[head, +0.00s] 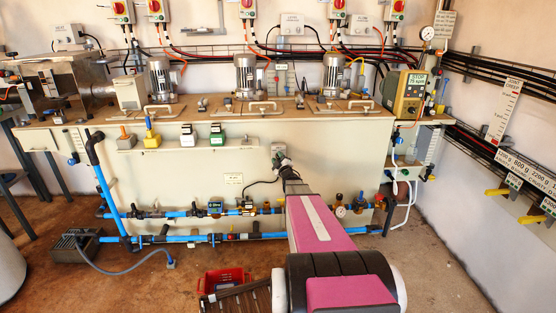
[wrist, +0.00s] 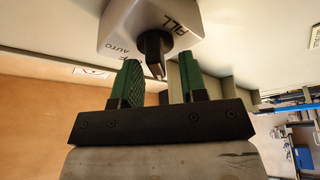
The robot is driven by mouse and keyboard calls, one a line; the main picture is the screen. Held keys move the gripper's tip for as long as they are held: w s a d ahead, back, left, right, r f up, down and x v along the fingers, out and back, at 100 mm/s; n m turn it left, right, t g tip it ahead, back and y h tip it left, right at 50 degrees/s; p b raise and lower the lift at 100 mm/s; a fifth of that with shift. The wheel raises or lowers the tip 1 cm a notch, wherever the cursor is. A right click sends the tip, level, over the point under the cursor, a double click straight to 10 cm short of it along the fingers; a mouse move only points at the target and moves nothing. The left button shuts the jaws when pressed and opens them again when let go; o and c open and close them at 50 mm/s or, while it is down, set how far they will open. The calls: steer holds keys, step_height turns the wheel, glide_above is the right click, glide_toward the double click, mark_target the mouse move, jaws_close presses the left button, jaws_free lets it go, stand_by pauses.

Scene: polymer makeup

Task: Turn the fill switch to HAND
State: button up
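The fill switch is a light grey box (wrist: 112,30) on the pale tank wall, lettered FILL and AUTO in the wrist view. Its dark rotary knob (wrist: 153,46) points toward my gripper. A mark beside AUTO is partly covered by a finger, and I cannot read HAND. My gripper (wrist: 158,72) is open, with one green finger on each side of the knob's near end. Gaps show between the knob and both fingers. In the head view my gripper (head: 279,158) is small at the tank front, and the switch is mostly hidden there.
The tank front (head: 180,180) is close ahead. Blue pipes (head: 180,238) with valves run low along it. A red crate (head: 222,280) stands on the floor near my arm. Small yellow, white and green boxes sit on a ledge (head: 165,148) left of my gripper.

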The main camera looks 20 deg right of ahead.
steer(key=shift+s, duration=0.1)
steer(key=v, duration=1)
steer(key=shift+s, duration=0.3)
steer(key=shift+a+f, duration=0.1)
steer(key=shift+a, duration=0.05)
